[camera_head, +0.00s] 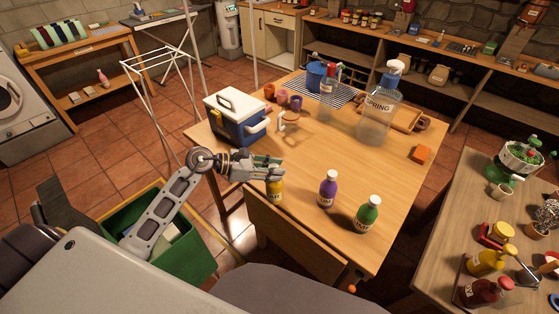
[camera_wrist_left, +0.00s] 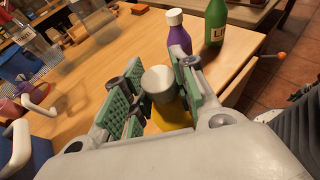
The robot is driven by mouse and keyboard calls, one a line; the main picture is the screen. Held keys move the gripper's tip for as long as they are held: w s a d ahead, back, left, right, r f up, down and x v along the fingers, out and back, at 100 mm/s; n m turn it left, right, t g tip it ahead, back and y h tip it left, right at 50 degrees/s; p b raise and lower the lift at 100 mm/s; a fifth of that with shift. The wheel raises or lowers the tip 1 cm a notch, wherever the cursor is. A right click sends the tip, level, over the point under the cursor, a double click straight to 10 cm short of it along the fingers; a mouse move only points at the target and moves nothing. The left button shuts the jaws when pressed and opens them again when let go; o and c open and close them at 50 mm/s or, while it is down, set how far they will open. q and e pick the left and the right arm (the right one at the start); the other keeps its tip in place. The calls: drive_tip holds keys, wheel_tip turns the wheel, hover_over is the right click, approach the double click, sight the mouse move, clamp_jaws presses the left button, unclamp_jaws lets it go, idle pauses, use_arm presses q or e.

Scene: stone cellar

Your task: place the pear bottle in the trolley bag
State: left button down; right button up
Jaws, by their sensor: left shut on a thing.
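The yellow bottle (camera_head: 276,190), which appears to be the pear bottle, is upright at the table's near edge. I cannot tell whether its base touches the wood. My left gripper (camera_head: 270,170) is shut on its upper part. In the left wrist view, its pale cap (camera_wrist_left: 158,82) sits between the green finger pads (camera_wrist_left: 160,92), with the yellow body below. A green open-topped container (camera_head: 192,258), apparently the trolley bag, stands on the floor at the lower left, with some items inside. My left arm passes over it and hides part. My right gripper is not in view.
A purple bottle (camera_head: 327,189) and a green bottle (camera_head: 368,215) stand right of the yellow one. A blue-and-white cooler (camera_head: 236,120) stands on the table (camera_head: 310,150) behind my gripper. A clear jar (camera_head: 378,110) stands farther back. The table's middle is mostly clear.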

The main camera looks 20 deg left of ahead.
use_arm(q)
drive_tip(key=shift+s+a+f, duration=0.15)
drive_tip(key=shift+s, duration=0.45)
drive_tip(key=shift+s+a+f, duration=0.15)
drive_tip(key=shift+s+f, duration=0.05)
drive_tip(key=shift+s, duration=0.35)
drive_tip(key=shift+s+a+f, duration=0.15)
drive_tip(key=shift+s, duration=0.45)
